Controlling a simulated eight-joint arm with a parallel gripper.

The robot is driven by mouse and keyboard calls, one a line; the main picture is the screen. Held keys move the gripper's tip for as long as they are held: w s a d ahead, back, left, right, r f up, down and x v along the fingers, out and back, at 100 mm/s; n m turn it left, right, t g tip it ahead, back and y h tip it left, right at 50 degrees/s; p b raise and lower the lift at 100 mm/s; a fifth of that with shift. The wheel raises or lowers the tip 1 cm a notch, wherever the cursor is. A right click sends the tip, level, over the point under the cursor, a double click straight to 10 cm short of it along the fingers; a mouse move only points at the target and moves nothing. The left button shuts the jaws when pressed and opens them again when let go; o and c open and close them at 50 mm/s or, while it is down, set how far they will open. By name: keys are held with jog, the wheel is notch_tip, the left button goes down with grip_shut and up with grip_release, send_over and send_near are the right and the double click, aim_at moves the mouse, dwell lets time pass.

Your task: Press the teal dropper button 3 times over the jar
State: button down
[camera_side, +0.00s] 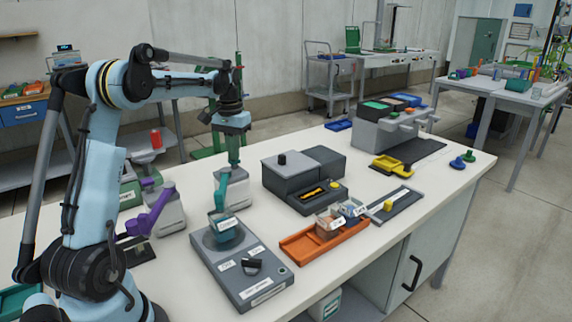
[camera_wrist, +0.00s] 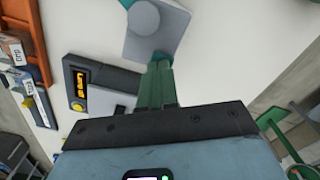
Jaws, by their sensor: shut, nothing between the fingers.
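The teal dropper (camera_side: 221,188) is on a pale grey block, its teal arm reaching forward above the jar. The jar (camera_side: 224,229) holds something teal and stands on the round plate of a dark grey unit (camera_side: 240,268). My gripper (camera_side: 234,160) is shut and empty, its green fingers pointing down close above the grey block. I cannot tell whether they touch it. In the wrist view, my gripper (camera_wrist: 158,75) is in front of a pale grey block with a round top (camera_wrist: 155,22), and a bit of teal shows by the fingertips. The button itself is not clearly seen.
A purple dropper (camera_side: 150,212) stands to the left. An orange tray (camera_side: 300,244) with small labelled containers and a dark unit with a yellow display (camera_side: 318,196) stand to the right.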

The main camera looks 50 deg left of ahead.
jog(key=shift+f, duration=0.25)
jog(key=shift+r, duration=1.45)
jog(key=shift+r, duration=3)
